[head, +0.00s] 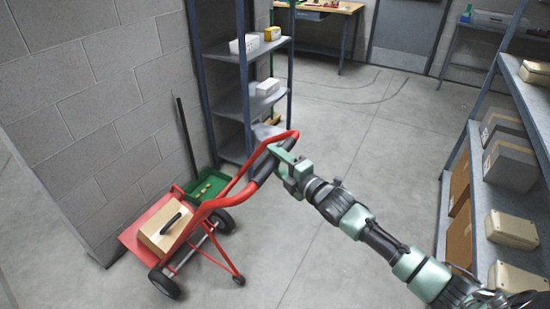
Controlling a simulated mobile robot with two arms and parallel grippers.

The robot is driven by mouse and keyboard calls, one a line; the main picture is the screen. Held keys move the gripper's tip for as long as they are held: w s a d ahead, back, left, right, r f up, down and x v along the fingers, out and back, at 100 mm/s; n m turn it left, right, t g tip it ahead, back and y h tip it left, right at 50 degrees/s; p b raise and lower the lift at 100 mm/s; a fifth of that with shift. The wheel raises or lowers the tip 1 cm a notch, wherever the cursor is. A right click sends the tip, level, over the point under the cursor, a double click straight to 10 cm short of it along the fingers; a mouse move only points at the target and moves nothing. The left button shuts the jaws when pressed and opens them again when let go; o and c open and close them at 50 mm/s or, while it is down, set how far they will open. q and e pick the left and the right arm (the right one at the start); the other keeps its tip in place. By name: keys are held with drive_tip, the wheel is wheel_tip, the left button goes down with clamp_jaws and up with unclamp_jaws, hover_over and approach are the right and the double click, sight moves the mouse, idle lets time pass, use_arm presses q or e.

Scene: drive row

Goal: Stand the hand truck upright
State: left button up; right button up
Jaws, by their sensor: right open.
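The red hand truck (230,197) is tilted back, its handle end leaning toward me and to the right. Its black wheels (163,284) are on the floor, and a thin rear leg reaches down to a small wheel (239,280). A tan box (165,229) with a black handle sits on its red toe plate (135,236) by the block wall. My right gripper (283,163) is open at the black grip (264,165) of the handle. I cannot tell whether the fingers surround the grip or only touch it. My left gripper is out of view.
A green tray (210,187) lies on the floor behind the truck, with a dark pole (185,135) leaning at the wall. A metal shelf (240,105) stands behind. Shelving with boxes (512,160) lines the right. The floor (340,130) between is clear.

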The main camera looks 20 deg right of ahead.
drive_tip(key=shift+w, duration=0.2)
clamp_jaws()
idle(1.4)
